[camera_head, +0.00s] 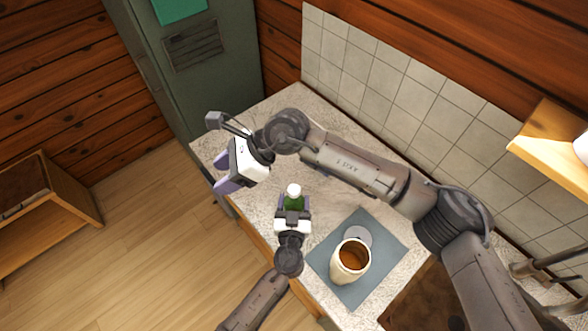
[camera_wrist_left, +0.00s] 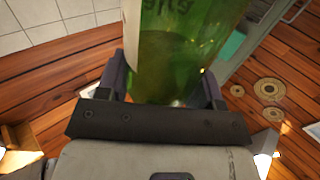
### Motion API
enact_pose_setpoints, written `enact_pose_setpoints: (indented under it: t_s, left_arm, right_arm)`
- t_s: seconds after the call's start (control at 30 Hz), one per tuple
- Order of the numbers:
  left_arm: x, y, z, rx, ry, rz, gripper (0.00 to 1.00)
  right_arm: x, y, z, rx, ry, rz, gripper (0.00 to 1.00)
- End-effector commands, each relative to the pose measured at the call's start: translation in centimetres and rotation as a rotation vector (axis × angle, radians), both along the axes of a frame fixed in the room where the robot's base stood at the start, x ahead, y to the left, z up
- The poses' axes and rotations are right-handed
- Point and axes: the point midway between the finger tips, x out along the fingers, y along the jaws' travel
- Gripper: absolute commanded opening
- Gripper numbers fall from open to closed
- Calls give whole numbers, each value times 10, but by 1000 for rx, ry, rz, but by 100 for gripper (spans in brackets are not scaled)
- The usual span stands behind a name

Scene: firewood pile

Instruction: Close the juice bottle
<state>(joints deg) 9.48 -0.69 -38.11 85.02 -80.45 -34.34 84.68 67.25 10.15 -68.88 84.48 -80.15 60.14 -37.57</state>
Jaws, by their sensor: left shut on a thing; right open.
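The juice bottle (camera_head: 294,202) is green with a white top (camera_head: 293,190). I cannot tell whether that top is a seated cap. My left gripper (camera_head: 293,206) is shut around the bottle near the front edge of the counter. In the left wrist view the green glass of the bottle (camera_wrist_left: 185,50) fills the space between the two fingers; its top is out of that view. My right gripper (camera_head: 221,173) is open, with nothing seen between its fingers. It is apart from the bottle, up and to the left of it in the head view.
An open cream jar (camera_head: 338,272) with brown contents stands on a blue-grey mat (camera_head: 385,236), beside a round grey lid (camera_head: 358,236). A brown board (camera_head: 425,300) lies right of the mat. A green-grey cabinet (camera_head: 205,75) stands behind the counter's left end.

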Motion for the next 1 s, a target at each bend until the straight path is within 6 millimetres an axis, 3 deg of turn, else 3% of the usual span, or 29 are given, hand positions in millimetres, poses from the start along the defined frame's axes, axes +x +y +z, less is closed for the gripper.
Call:
enact_pose_setpoints:
  t_s: [0.2,0.5,0.7,1.0]
  left_arm:
    - [0,0,-1,1,2,0,0]
    - [0,0,-1,1,2,0,0]
    - [0,0,-1,1,2,0,0]
    - [0,0,-1,1,2,0,0]
  right_arm:
    - [15,-58,-41,-343,-415,383,54]
    - [36,-122,-55,-656,-625,762,54]
    - [40,-138,-55,-730,-649,861,54]
    - [41,-140,-55,-741,-652,874,54]
